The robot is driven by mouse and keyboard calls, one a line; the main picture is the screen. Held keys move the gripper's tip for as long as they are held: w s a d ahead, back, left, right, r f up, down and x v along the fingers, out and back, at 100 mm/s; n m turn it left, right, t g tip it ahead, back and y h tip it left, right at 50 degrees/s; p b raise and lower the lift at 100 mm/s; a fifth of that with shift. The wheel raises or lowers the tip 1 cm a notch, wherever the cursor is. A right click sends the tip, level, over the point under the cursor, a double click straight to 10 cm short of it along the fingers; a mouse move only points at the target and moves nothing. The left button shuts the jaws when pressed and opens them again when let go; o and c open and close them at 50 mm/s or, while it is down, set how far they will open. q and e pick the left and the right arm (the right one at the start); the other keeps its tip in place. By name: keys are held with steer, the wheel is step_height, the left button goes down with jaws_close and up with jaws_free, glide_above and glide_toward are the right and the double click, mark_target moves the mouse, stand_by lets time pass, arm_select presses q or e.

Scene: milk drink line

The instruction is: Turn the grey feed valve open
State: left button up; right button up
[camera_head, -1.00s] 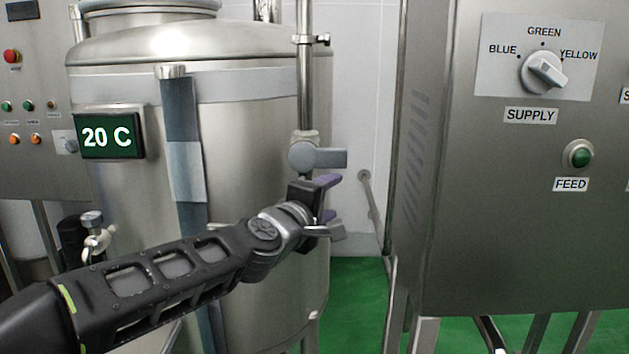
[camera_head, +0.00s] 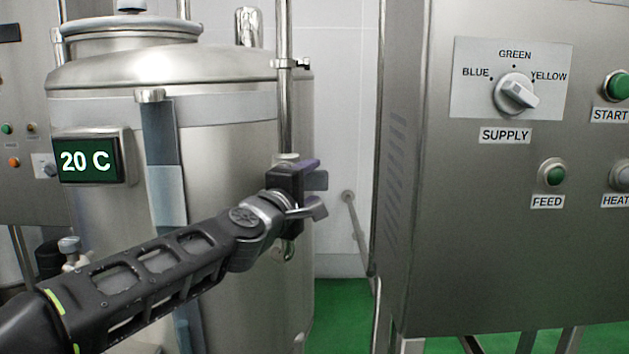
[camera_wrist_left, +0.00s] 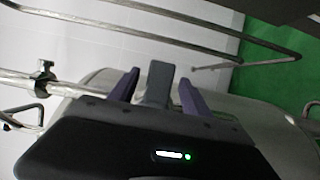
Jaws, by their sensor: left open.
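The grey feed valve sits on the vertical pipe in front of the steel tank. In the head view its handle (camera_head: 317,181) sticks out to the right, mostly hidden behind my left gripper (camera_head: 308,186). In the left wrist view the grey handle (camera_wrist_left: 157,84) stands between the two purple fingers of my left gripper (camera_wrist_left: 160,92), with a gap showing on each side. My left gripper is open around the handle. The valve body is largely covered by the gripper. My right gripper is not in view.
The steel tank (camera_head: 225,150) with a 20 C display (camera_head: 87,161) is close behind my left arm. A control cabinet (camera_head: 455,260) with the supply knob (camera_head: 515,93) and feed button (camera_head: 552,173) stands on the right. Green floor (camera_head: 340,310) shows between them.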

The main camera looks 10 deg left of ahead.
arm_select(q)
steer(key=shift+w+d, duration=0.15)
steer(key=shift+w, duration=1.05)
jaws_close()
stand_by(0.6)
